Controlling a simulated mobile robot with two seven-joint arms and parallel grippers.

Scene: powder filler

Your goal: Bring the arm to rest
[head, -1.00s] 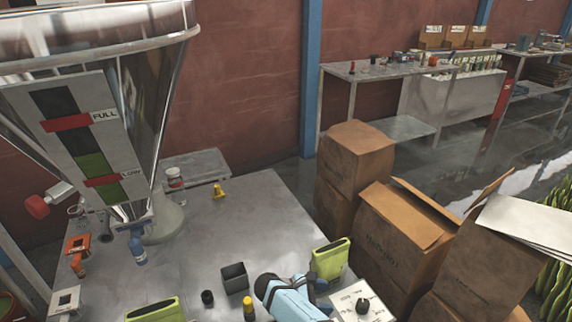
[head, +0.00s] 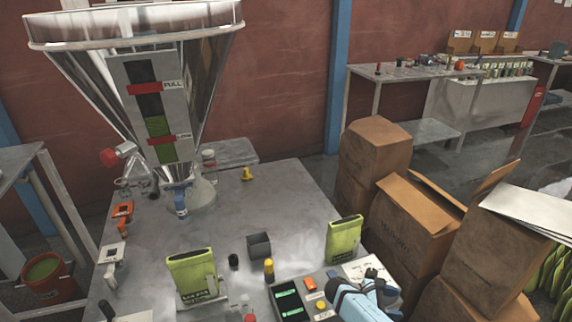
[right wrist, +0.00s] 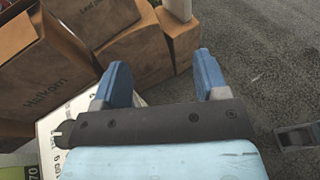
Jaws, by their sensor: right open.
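My right arm (head: 352,304) is light blue and comes in at the lower right of the head view. Its gripper (head: 384,283) is over the right front edge of the steel table (head: 288,198), in front of a white dial panel (head: 362,268). In the right wrist view my right gripper (right wrist: 165,78) has its two blue fingers wide apart. Nothing is between them. Cardboard boxes and grey floor lie beyond. My left gripper is not in view.
Cardboard boxes (head: 418,215) stand close to the table's right side. Green pouches (head: 343,238) stand upright on the table, beside a dark square cup (head: 259,245) and a button box (head: 290,299). The filler hopper (head: 195,85) rises at the back left.

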